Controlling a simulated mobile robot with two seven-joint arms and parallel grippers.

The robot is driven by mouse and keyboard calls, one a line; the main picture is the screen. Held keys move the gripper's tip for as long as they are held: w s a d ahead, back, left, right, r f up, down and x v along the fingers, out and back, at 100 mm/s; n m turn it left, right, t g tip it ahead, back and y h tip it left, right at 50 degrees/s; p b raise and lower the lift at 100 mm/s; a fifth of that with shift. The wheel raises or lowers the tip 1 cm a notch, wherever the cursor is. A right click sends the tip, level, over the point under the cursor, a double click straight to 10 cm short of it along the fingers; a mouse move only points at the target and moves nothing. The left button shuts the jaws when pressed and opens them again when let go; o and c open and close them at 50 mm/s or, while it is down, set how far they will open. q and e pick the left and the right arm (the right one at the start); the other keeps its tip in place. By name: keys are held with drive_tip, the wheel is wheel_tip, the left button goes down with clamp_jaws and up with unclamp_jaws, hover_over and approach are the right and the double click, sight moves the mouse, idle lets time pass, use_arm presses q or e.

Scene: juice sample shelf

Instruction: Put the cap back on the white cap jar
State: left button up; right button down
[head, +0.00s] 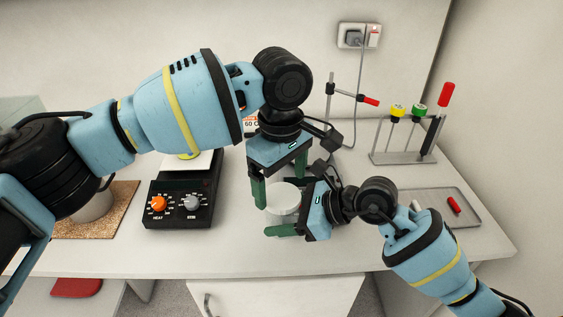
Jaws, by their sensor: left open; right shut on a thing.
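A round white jar (283,203) shows just above the front part of the bench, below my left gripper. Its top looks white and round, but I cannot tell the cap apart from the jar. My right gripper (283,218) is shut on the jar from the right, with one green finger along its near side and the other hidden. My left gripper (279,182) is open and points down over the jar, one green finger at its left and the other behind it. I cannot tell whether the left fingers touch it.
A black hotplate (178,218) with orange and grey knobs stands left of the jar. A cork mat (119,205) lies further left under my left arm. A rack (402,157) with coloured tops stands at the back right, near a grey tray (472,217). The front edge is close.

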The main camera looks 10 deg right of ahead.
use_arm(q)
drive_tip(key=shift+f, duration=1.2)
drive_tip(key=shift+c, duration=0.2)
drive_tip(key=c, duration=1)
drive_tip(key=o, duration=1)
drive_tip(key=shift+o, duration=0.2)
drive_tip(key=shift+r, duration=0.15)
drive_tip(key=shift+r, duration=2.15)
